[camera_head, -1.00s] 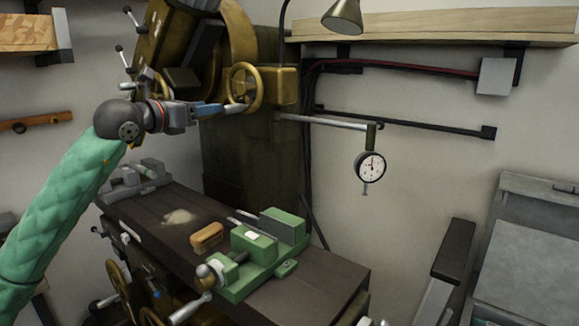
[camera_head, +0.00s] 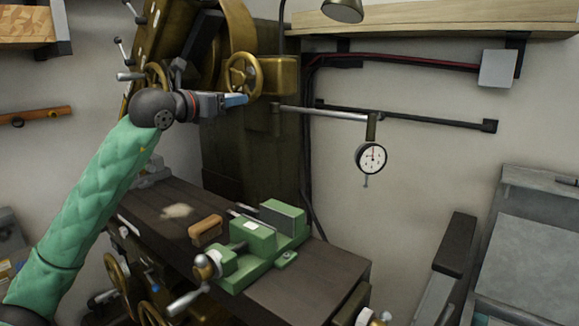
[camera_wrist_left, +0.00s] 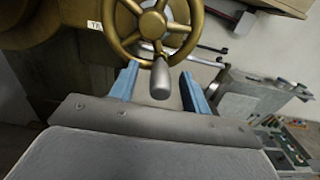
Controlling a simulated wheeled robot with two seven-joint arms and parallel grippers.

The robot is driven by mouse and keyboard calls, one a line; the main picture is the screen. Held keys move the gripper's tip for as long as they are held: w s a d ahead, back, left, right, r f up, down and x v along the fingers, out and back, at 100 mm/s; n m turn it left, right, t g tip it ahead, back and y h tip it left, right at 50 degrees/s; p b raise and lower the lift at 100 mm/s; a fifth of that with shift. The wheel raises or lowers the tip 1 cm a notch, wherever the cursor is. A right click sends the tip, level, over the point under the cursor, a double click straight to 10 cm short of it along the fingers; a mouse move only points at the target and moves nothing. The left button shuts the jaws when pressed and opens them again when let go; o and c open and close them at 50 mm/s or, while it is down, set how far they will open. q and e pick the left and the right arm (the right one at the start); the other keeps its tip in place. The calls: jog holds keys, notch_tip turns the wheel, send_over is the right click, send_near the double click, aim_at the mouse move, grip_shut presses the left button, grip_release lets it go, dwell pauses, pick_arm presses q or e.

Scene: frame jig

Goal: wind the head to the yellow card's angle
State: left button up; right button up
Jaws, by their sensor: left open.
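The brass handwheel (camera_head: 243,76) sits on the brass head of the machine in the upper middle. In the left wrist view the handwheel (camera_wrist_left: 153,26) fills the top, and its grey crank handle (camera_wrist_left: 160,78) points toward me between the two blue fingers. My left gripper (camera_head: 240,100) is open at the lower edge of the wheel; the fingers (camera_wrist_left: 160,88) stand apart on both sides of the handle. No yellow card can be made out. My right gripper is not in view.
A dial gauge (camera_head: 371,158) hangs on an arm to the right of the wheel. Below, a green vise (camera_head: 252,238) and a wooden brush (camera_head: 205,230) lie on the dark table (camera_head: 300,289). A lamp (camera_head: 343,10) hangs above.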

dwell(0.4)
pick_arm(q)
jog(key=shift+b, duration=0.5)
grip_shut()
